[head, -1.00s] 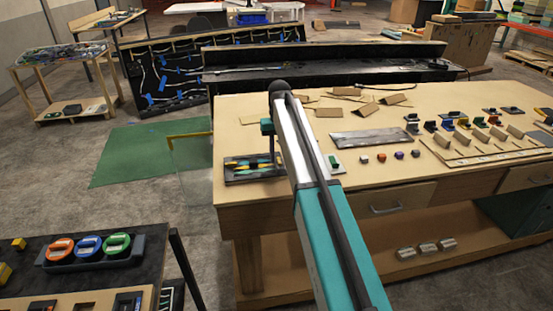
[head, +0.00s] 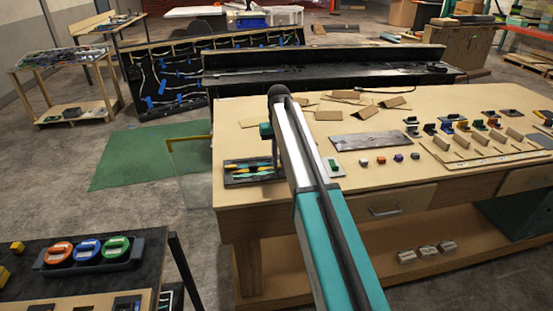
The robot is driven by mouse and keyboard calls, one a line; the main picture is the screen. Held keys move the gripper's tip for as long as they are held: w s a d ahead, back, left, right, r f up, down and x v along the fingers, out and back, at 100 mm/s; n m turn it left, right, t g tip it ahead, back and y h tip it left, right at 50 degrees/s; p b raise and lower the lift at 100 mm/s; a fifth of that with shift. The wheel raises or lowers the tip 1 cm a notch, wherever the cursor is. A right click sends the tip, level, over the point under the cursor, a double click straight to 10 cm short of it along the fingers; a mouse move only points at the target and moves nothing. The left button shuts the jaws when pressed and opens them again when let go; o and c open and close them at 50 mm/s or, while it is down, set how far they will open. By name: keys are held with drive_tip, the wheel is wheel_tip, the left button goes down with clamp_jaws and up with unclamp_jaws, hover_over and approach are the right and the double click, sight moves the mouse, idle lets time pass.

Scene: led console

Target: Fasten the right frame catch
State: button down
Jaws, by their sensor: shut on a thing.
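My arm runs from the bottom edge up to a dark rounded joint in the middle of the head view, then turns down behind itself. A small teal part of it hangs over the left end of the wooden bench (head: 235,205). My gripper's fingers and anything between them are hidden behind the arm. I cannot make out the right frame catch. A black panel frame (head: 133,78) with white wiring and blue patches stands at the back left. A long black console (head: 330,75) stands behind the bench.
A dark tray (head: 229,181) with yellow and teal tools lies beside my arm. A grey plate (head: 370,140), small coloured blocks and cardboard pieces (head: 330,115) lie on the bench. A clear pane with a yellow bar (head: 188,138) stands at its left.

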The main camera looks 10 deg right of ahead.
drive_tip(key=shift+a, duration=0.1)
drive_tip(key=n, duration=0.5)
drive_tip(key=shift+s+a, duration=0.1)
drive_tip(key=shift+a, duration=0.1)
drive_tip(key=n, duration=0.5)
drive_tip(key=shift+s+a+n, duration=0.15)
drive_tip(key=shift+a+n, duration=0.05)
drive_tip(key=shift+n, duration=0.2)
drive_tip(key=n, duration=0.6)
drive_tip(key=shift+s+a+n, duration=0.1)
drive_tip(key=shift+s+n, duration=0.2)
drive_tip(key=shift+n, duration=0.1)
drive_tip(key=c, duration=1.8)
unclamp_jaws()
